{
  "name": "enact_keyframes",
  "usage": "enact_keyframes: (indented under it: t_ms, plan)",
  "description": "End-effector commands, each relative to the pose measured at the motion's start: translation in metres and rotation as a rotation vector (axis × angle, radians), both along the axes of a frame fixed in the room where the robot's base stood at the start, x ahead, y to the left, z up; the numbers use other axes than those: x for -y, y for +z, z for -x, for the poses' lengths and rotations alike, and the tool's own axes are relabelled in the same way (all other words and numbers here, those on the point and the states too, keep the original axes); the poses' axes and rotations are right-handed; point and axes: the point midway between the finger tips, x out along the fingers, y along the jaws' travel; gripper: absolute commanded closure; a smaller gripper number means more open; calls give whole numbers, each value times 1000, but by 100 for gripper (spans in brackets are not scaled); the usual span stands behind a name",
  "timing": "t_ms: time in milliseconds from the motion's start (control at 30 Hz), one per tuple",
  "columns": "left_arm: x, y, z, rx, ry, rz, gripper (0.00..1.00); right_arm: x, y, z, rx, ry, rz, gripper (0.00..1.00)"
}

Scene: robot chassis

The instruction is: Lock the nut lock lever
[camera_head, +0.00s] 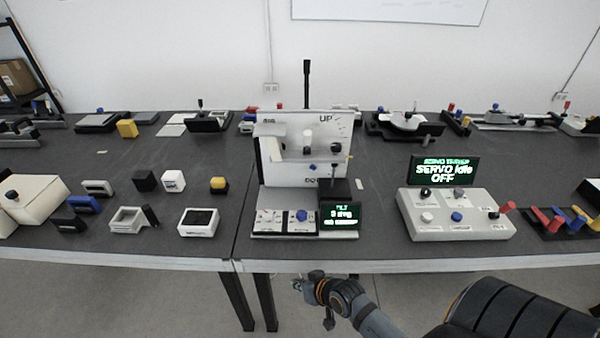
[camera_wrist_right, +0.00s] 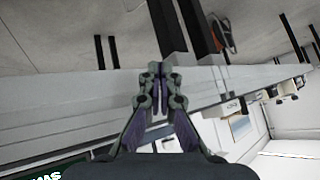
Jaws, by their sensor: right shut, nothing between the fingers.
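A white upright panel (camera_head: 273,168) marked UP, with a tall black lever (camera_head: 307,84) rising behind it and several small knobs, stands at the middle of the table. A black block with a thin post (camera_head: 334,183) stands at its front right. A small green-lit tilt display (camera_head: 341,217) is at its base. I cannot tell which part is the nut lock lever. My right gripper (camera_head: 299,284) is in front of the table edge, below the panel, apart from everything. In the right wrist view its fingers (camera_wrist_right: 158,70) are shut and empty. My left gripper is not in view.
A grey control box (camera_head: 455,226) with several knobs and a "SERVO idle OFF" screen (camera_head: 443,170) stands to the right. Red, yellow and blue levers (camera_head: 560,218) lie farther right. Several small blocks and a white switch box (camera_head: 198,222) stand to the left. The table's front edge (camera_head: 345,265) is close to my gripper.

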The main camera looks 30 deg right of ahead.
Motion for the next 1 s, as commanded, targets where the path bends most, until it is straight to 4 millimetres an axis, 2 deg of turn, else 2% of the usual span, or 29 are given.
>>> enact_keyframes:
  t_ms: [33,100,167,267,367,400,500,600,733,833,1000]
  plan:
    - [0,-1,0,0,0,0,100,-9,28,-5,42,12,-29,100]
    - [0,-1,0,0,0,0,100,-21,66,-17,137,8,-112,100]
    - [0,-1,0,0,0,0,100,-24,93,-32,243,-32,-222,100]
    - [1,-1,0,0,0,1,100,-18,139,-51,422,-123,-416,100]
    - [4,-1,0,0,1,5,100,3,189,-63,604,-246,-633,100]
    - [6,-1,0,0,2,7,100,16,207,-66,672,-302,-717,100]
    - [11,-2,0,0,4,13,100,52,241,-66,817,-442,-899,100]
    - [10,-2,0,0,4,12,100,84,260,-61,921,-560,-1027,100]
    - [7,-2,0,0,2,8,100,111,269,-54,1000,-660,-1119,100]
    - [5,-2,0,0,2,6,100,119,271,-52,1021,-691,-1145,100]
    - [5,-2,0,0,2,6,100,120,272,-52,1027,-695,-1147,100]
